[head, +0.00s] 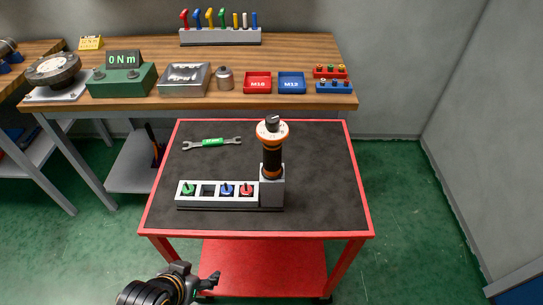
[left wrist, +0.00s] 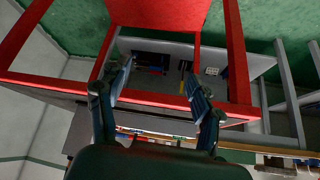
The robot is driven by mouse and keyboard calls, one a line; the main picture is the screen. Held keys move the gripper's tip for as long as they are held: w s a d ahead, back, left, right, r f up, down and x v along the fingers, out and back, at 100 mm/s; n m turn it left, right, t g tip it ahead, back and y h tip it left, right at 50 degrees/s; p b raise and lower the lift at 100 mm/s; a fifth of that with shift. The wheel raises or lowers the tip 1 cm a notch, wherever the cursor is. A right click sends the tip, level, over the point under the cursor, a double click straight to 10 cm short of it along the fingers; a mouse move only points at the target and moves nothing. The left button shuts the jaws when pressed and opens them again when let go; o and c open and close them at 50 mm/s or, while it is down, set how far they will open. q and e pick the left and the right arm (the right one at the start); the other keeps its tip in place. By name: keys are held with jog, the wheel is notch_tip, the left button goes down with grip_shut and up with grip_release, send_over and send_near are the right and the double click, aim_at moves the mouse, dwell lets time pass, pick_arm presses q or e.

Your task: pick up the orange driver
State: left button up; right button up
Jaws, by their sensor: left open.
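The orange driver (head: 272,155) stands upright in a grey block (head: 272,192) at the right end of a bit rack (head: 217,196). It has a black grip with orange bands and a white and orange top with a dark knob. My left gripper (head: 208,284) is low in front of the cart, left of the driver and well apart from it. In the left wrist view the left gripper (left wrist: 160,88) is open with nothing between its fingers. The driver cannot be made out there. My right gripper is not in view.
The red-rimmed cart (head: 330,234) has a dark top with a green-marked wrench (head: 212,143). The rack holds green, blue and red bits and one empty slot. A workbench (head: 300,58) with tools and trays stands behind. The cart top's right side is clear.

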pick_arm(q)
jog(key=w+d+r+m+t+h, duration=0.2)
jog(key=w+d+r+t+h, duration=0.35)
jog(key=r, duration=0.55)
jog(key=t, duration=0.4)
send_near(268, 158)
jog(key=shift+h, duration=0.35)
jog(key=x, duration=0.2)
jog(key=p+x, duration=0.1)
jog(key=x, duration=0.1)
jog(key=a+x, duration=0.1)
jog(key=x, duration=0.1)
jog(key=shift+w+f, duration=0.3)
jog(key=shift+f, duration=0.05)
jog(key=shift+w+d+p, duration=0.3)
jog(key=shift+w+p, duration=0.05)
jog(key=shift+w, duration=0.05)
jog(key=x, duration=0.2)
jog(key=p+x, duration=0.1)
jog(key=x, duration=0.2)
jog(key=shift+s+d, duration=0.2)
jog(key=shift+d, duration=0.05)
jog(key=shift+c, duration=0.9)
grip_shut()
jog(key=shift+r, duration=0.2)
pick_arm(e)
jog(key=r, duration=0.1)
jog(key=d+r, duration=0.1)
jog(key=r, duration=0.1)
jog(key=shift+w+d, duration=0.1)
